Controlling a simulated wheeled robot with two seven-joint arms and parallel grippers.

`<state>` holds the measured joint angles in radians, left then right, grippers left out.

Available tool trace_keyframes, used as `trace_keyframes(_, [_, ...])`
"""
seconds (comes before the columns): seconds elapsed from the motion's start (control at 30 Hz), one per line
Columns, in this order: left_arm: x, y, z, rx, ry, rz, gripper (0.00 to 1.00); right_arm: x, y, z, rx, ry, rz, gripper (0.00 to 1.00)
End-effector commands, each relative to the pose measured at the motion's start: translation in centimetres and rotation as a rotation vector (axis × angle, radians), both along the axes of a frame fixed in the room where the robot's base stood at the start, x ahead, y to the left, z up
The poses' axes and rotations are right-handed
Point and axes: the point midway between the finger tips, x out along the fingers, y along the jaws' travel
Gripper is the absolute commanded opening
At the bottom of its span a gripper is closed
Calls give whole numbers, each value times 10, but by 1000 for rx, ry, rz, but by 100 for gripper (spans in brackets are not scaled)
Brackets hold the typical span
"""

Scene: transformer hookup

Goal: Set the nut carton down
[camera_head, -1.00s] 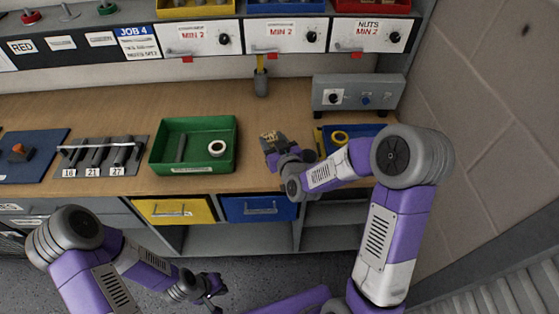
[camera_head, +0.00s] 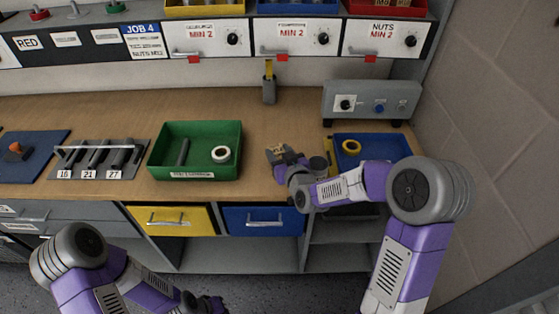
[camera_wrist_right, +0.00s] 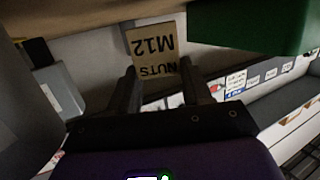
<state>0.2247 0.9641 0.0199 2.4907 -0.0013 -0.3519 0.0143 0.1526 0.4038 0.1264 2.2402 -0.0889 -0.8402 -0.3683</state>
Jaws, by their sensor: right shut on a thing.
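The nut carton (camera_head: 279,149) is a small tan box just right of the green tray, over the wooden bench top. In the right wrist view the carton (camera_wrist_right: 153,50) shows the upside-down words "NUTS M12". My right gripper (camera_head: 286,159) is shut on it, with dark fingers at either side in the right wrist view (camera_wrist_right: 160,82). I cannot tell whether the carton touches the bench. My left gripper (camera_head: 207,303) is low at the bottom edge, away from the bench top. Its fingers are too small and dark to read.
The green tray (camera_head: 196,172) holds a white ring and a dark bar. A blue tray (camera_head: 385,147) with a yellow ring lies right of my gripper, below a grey control box (camera_head: 370,102). A pen cup (camera_head: 269,91) stands behind. Bare bench (camera_head: 288,118) lies between.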

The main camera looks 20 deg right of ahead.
Motion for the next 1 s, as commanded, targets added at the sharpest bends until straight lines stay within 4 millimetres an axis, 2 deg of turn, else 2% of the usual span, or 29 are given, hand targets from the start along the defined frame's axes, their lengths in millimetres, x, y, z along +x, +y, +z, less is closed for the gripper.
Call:
trace_keyframes(0.03, [0, 0, -5, 0, 0, 0, 0, 0, 0, -12, 1, 3, 0, 10])
trace_keyframes(0.1, [0, 0, -8, 0, 0, 0, 0, 0, 0, -21, 1, 3, 0, 10])
trace_keyframes(0.5, [0, 0, -12, 0, 0, 0, 0, 0, 0, -24, 0, -1, 0, 10])
trace_keyframes(0.53, [0, 0, -12, 0, 0, 0, 0, 0, 0, -25, 0, 1, 0, 52])
trace_keyframes(0.67, [0, 0, -11, 0, 0, 0, 0, 0, 0, -24, 0, 1, 0, 71])
trace_keyframes(0.7, [0, 0, -11, 0, 0, 0, 0, 0, 0, -24, 0, 1, 0, 74])
trace_keyframes(1.0, [0, 0, -9, 0, 0, 0, 0, 0, 0, -22, 0, 1, 0, 74])
